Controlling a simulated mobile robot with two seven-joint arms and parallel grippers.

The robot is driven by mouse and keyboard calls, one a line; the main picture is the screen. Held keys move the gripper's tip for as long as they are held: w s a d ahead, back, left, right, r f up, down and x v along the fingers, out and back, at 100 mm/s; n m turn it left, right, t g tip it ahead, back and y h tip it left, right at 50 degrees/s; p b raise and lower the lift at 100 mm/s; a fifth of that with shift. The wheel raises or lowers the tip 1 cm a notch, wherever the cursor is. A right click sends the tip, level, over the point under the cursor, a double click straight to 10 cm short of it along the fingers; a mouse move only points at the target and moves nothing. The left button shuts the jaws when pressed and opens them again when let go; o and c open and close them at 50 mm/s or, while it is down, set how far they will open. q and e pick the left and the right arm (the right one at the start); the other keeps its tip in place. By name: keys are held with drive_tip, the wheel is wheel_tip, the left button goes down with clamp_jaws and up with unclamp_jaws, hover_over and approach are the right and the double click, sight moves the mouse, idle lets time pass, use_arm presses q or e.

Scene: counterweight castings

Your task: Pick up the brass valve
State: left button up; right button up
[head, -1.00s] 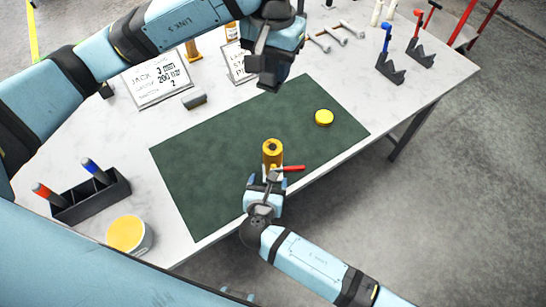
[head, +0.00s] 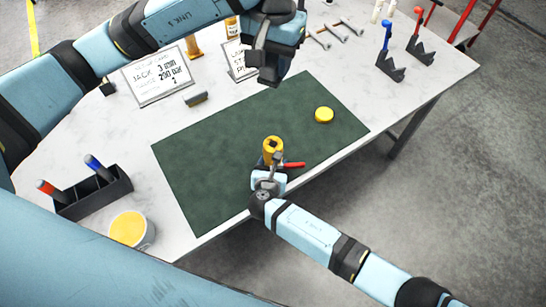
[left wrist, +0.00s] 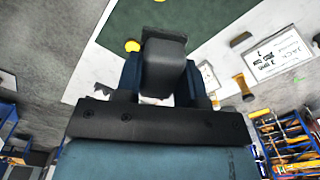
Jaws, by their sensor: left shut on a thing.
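The brass valve (head: 273,146) stands upright on the dark green mat (head: 205,165) near its front edge. Its red handle (head: 294,165) points right. My right gripper (head: 272,168) is right at the near side of the valve in the head view; its fingers are small and partly hidden, so I cannot tell whether they grip it. My left gripper (head: 268,72) is above the back of the mat, shut on a dark grey block. The block (left wrist: 164,68) fills the space between the fingers in the left wrist view.
A yellow disc (head: 324,115) lies on the mat. A black holder (head: 92,194) with markers and a yellow-topped tub (head: 128,229) stand at left. Signs (head: 158,76), black stands (head: 390,68) and tools (head: 335,34) stand behind. The mat's left half is clear.

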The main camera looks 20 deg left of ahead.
sight(271, 152)
drive_tip(key=c, duration=1)
drive_tip(key=shift+r, duration=0.1)
drive_tip(key=shift+c, duration=0.2)
use_arm(q)
drive_tip(key=shift+f, duration=0.1)
use_arm(e)
wheel_tip(271, 152, up, 10)
